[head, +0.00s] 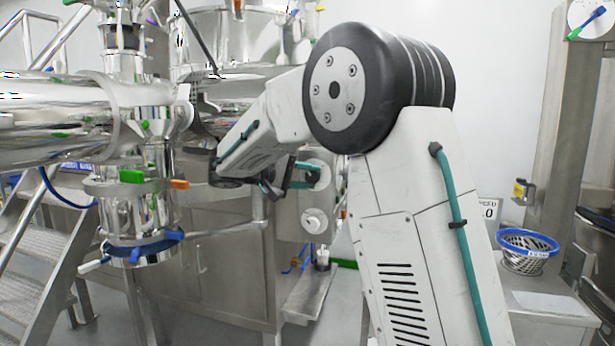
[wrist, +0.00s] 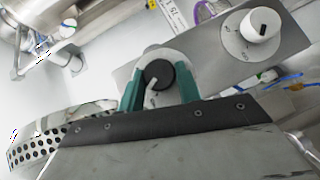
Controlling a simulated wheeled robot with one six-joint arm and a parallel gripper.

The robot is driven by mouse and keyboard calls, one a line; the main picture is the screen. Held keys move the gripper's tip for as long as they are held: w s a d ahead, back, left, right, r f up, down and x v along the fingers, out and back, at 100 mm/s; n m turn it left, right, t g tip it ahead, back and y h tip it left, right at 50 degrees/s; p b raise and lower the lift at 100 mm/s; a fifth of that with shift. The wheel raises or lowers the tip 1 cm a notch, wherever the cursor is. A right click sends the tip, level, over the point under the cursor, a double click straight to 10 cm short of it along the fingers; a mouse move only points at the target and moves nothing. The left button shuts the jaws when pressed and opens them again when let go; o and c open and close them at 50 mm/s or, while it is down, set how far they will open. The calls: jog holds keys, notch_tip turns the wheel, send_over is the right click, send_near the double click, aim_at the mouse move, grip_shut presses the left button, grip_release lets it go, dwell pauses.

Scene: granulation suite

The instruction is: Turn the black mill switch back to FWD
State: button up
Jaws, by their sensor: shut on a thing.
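The black mill switch (wrist: 157,75) is a round knob with a pale pointer, on a grey panel (wrist: 207,48) in the wrist view. Its pointer slants toward the lower left; the lettering around it is hidden or too small to read. My gripper (wrist: 160,88) has its teal fingers on either side of the knob, shut on it. In the head view my gripper (head: 303,175) reaches the panel, and its fingers partly hide the black switch (head: 314,174).
A white knob (wrist: 262,25) on a marked dial sits beside the switch; it shows below the switch in the head view (head: 314,221). A blue-rimmed basket (head: 527,241) stands at right. Steel vessels and pipes crowd the left.

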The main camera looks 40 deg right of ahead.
jog(key=shift+f+n+g+h, duration=0.15)
jog(key=shift+n+g+h, duration=0.15)
jog(key=shift+n+h, duration=0.65)
jog(key=shift+n, duration=0.25)
jog(key=o, duration=1)
jog(key=w+a, duration=0.1)
jog(key=a, duration=0.6)
jog(key=shift+a, duration=0.4)
